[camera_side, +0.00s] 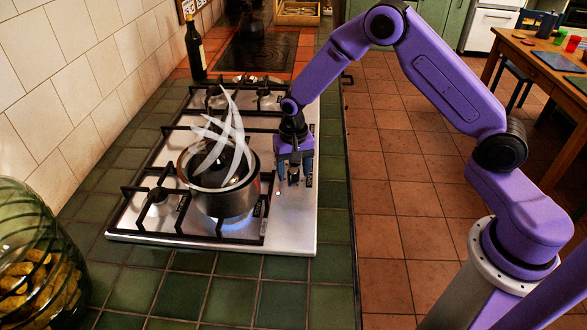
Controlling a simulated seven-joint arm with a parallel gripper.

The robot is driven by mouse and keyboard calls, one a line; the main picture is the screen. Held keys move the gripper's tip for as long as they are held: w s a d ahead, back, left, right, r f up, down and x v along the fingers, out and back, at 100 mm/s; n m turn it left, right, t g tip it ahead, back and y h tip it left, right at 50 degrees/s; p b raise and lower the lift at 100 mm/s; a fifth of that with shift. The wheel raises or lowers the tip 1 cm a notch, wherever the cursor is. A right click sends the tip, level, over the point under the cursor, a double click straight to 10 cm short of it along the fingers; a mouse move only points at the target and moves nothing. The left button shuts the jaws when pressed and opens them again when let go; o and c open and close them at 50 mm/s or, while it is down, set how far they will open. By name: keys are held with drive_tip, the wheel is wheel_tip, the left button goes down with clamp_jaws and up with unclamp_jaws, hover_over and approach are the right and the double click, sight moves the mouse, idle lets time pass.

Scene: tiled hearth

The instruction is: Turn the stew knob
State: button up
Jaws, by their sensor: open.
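A steel stew pot (226,203) with a dark lid stands on the front burner of the steel gas hob (296,228). Pale steam rises from it, and a faint blue flame glows under it. My purple gripper (294,177) points down over the hob's right-hand control strip, just right of the pot. Its two fingers are apart. A small dark shape shows between and below them, probably a knob, but the fingers partly cover it. I cannot tell whether they touch it, nor how the knob is turned.
A dark bottle (196,50) stands by the tiled wall behind the hob. A green glass jar (38,262) of brownish pieces stands front left. Black pan grates (158,196) surround the pot. Green-tiled counter (190,296) in front is clear. A wooden table (545,60) stands far right.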

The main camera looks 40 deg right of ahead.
drive_tip(key=shift+c, duration=0.2)
drive_tip(key=c, duration=1)
drive_tip(key=n, duration=0.9)
drive_tip(key=shift+n, duration=0.4)
drive_tip(key=n, duration=0.9)
drive_tip(key=shift+n, duration=0.3)
drive_tip(key=shift+w+n, duration=0.1)
drive_tip(key=shift+n, duration=0.2)
